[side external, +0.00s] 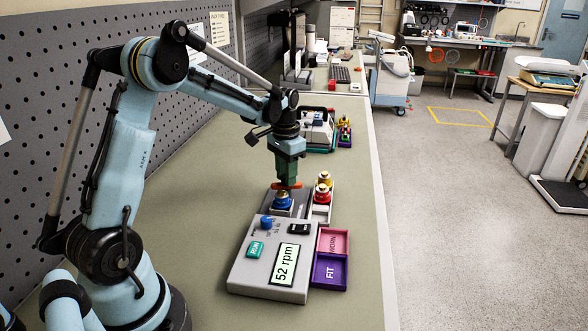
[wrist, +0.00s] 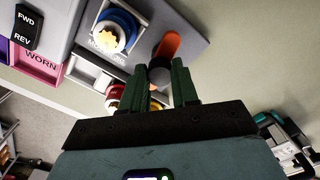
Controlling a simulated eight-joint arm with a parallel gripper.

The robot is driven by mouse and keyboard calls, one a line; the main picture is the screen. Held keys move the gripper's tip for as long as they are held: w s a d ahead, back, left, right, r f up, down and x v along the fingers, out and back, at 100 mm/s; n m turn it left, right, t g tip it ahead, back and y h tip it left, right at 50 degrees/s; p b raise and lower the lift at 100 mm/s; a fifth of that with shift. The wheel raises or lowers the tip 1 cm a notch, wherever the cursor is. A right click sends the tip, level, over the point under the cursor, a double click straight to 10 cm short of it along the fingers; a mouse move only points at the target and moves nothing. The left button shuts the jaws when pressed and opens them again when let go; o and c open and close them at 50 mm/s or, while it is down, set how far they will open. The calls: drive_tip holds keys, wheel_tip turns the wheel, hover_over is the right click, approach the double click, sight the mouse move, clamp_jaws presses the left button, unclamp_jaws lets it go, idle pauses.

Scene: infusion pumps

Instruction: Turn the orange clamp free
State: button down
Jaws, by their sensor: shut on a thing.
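The orange clamp (side external: 290,186) sits at the back of the grey pump (side external: 255,280), just behind a blue ringed part (side external: 283,201). In the wrist view the clamp shows as an orange lever (wrist: 169,45) with a dark round hub (wrist: 160,72) at its near end. My gripper (side external: 287,181) points down at the clamp. In the wrist view its green fingers (wrist: 161,80) stand on both sides of the dark hub and are shut on it. The blue ringed part (wrist: 116,25) with its cream toothed centre lies left of the lever. The fingers hide part of the hub.
The pump display reads 52 rpm. A pink WORN tray (side external: 333,241) and a purple FIT tray (side external: 330,272) adjoin its right side. Red and yellow-topped parts (side external: 323,188) stand in a holder right of my gripper. Another device (side external: 318,130) stands behind. Bench at left is clear.

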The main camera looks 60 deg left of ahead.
drive_tip(key=shift+m, duration=1.3)
drive_tip(key=c, duration=0.8)
unclamp_jaws()
drive_tip(key=shift+c, duration=0.2)
wheel_tip(320, 180, up, 12)
drive_tip(key=shift+d, duration=0.1)
